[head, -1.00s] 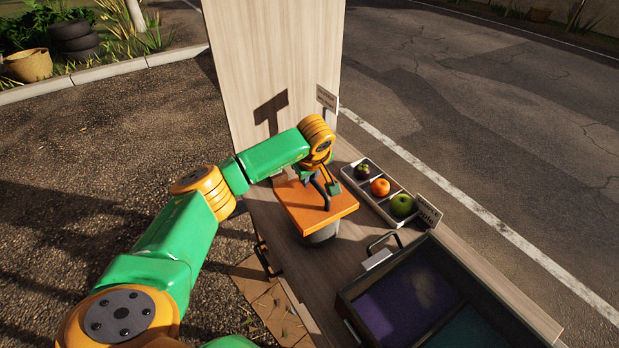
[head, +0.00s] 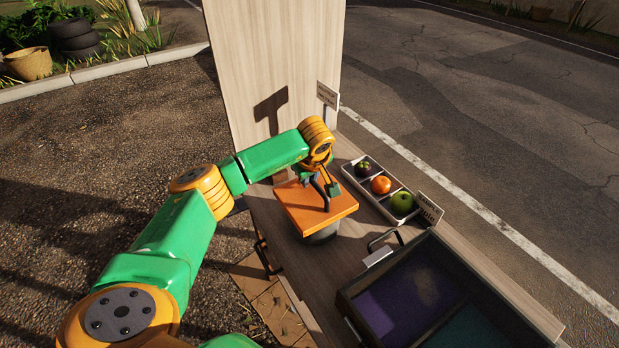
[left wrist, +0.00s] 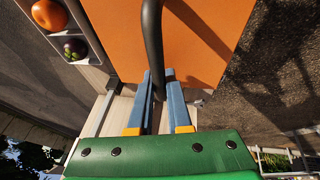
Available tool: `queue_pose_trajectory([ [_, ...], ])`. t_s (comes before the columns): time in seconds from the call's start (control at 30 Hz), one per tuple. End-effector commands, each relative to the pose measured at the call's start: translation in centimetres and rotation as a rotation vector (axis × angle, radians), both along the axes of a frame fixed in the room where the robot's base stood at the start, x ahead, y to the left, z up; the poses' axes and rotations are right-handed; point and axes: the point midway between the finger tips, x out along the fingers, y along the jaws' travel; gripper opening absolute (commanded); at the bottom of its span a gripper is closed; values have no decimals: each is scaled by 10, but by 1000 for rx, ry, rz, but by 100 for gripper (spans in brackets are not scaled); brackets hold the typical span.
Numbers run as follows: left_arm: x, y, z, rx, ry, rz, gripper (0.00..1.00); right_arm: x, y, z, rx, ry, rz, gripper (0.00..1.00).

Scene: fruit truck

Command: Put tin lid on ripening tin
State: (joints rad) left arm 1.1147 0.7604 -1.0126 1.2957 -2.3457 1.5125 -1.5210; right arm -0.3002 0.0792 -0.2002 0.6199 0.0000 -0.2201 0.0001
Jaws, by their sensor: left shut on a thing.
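The tin lid (head: 297,205) is a square orange plate with a dark bent handle (left wrist: 152,35). My left gripper (head: 325,190) is shut on this handle; its blue fingers (left wrist: 158,82) stand on both sides of it in the left wrist view. The lid lies roughly level over the ripening tin (head: 322,237), a grey round body on the wooden counter. Only the tin's lower front side shows under the lid's near corner. I cannot tell whether the lid touches the rim. The tin's inside is hidden. My right gripper is not in view.
A white tray (head: 372,203) with a mangosteen (head: 363,168), an orange (head: 381,185) and a green apple (head: 402,202) sits right of the tin. Small signs (head: 328,95) stand nearby. A dark divided crate (head: 350,300) lies at front right. A tall wooden panel (head: 270,60) stands behind.

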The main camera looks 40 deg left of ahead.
Motion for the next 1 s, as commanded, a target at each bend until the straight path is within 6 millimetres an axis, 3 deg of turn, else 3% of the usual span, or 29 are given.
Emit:
queue_pose_trajectory([
  [0.83, 0, 0, -16, 0, 0, 1, 0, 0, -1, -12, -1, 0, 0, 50],
  [0.87, 0, 0, -16, 0, 0, 1, 25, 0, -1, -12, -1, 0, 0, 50],
  [0.9, 0, 0, -16, 0, 0, 0, 35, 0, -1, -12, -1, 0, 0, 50],
  [0.97, 0, 0, -16, 0, 0, 0, 52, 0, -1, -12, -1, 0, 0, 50],
  [1.0, 0, 0, -16, 0, 0, 0, 52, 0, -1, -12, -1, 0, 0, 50],
])
